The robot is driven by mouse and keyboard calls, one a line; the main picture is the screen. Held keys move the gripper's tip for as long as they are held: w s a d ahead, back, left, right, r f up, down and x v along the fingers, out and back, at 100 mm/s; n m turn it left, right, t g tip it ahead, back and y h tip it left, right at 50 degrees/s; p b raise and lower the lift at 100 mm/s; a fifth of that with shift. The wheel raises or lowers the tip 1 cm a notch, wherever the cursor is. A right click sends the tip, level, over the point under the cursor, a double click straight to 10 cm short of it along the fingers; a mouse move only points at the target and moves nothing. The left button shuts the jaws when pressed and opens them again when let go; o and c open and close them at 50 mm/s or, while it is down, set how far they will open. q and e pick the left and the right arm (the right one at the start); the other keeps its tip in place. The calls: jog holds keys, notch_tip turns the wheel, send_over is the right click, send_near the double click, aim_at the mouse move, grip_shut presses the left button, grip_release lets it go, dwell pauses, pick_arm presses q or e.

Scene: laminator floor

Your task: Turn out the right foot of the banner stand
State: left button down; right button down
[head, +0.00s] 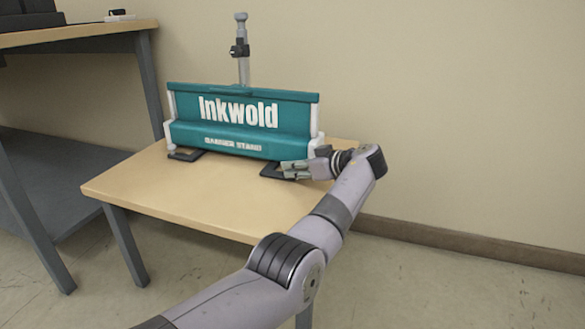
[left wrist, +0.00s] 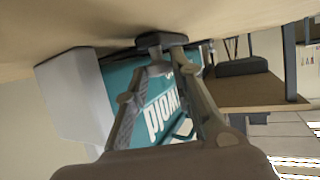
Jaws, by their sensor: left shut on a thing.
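The teal banner stand (head: 222,120), with white end caps, stands upright on a small wooden table. Its right foot (head: 268,171) is a dark, flat piece sticking out in front of the base near the right end. My left gripper (head: 284,171) is at this foot, low over the table top, with its fingers pointing left. In the left wrist view the picture is upside down, and the fingers close on the dark foot (left wrist: 160,39). The left foot (head: 186,155) also sticks out in front of the base. My right gripper is out of view.
The small table (head: 200,205) has bare top in front of the stand. A grey pole (head: 241,50) with a black clamp rises behind the stand. A taller desk (head: 75,35) stands at the left, and the wall is close behind.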

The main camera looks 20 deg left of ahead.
pick_arm(q)
jog(key=shift+w+r, duration=0.1)
jog(key=c, duration=1.7)
grip_release()
jog(key=v, duration=1.2)
jog(key=shift+w, duration=0.15)
